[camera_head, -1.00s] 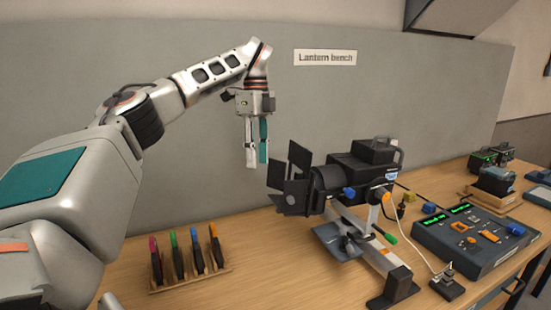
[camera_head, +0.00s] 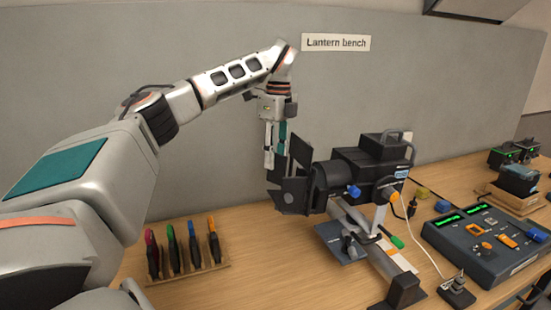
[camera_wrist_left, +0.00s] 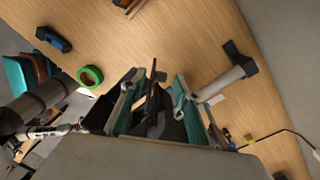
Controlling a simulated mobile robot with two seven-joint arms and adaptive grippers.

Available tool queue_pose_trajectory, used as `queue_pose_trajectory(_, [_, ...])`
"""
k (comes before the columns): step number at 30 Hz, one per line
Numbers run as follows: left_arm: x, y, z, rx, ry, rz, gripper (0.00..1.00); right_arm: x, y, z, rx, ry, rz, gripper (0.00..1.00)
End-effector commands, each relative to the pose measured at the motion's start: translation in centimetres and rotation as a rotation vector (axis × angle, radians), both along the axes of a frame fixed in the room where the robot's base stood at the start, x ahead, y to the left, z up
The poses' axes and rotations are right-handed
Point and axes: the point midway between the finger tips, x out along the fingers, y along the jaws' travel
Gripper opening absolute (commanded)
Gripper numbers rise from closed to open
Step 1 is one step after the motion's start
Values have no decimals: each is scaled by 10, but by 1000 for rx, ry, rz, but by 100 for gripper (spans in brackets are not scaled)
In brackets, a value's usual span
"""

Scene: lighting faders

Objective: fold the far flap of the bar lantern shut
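The black bar lantern (camera_head: 372,172) stands on the bench with its dark flaps (camera_head: 294,190) facing left. The far flap (camera_head: 301,151) stands out from the front, beside my left gripper. My left gripper (camera_head: 275,158) points down at the far side of the flaps, its lower end partly hidden by them. In the left wrist view, its teal-padded fingers (camera_wrist_left: 157,108) are apart, with dark flap edges (camera_wrist_left: 152,98) showing between them. I cannot tell whether they touch. My right gripper is not in view.
A wooden rack (camera_head: 190,272) with several coloured-top tools stands at the front left. A fader console (camera_head: 485,245) is at the right. A grey panel (camera_head: 450,90) rises behind the bench.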

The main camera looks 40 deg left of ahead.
Motion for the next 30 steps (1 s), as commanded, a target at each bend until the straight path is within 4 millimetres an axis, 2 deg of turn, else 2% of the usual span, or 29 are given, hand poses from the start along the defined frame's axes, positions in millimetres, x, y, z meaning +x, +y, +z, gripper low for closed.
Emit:
queue_pose_trajectory(11, [-1,0,-7,0,-1,1,31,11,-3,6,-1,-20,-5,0])
queue_pose_trajectory(15, [-1,0,-7,0,-1,1,0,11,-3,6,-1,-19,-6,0])
queue_pose_trajectory(23, [0,0,-6,0,-1,-10,0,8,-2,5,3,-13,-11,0])
queue_pose_trajectory(30, [4,0,-7,-5,2,-99,0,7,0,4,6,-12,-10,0])
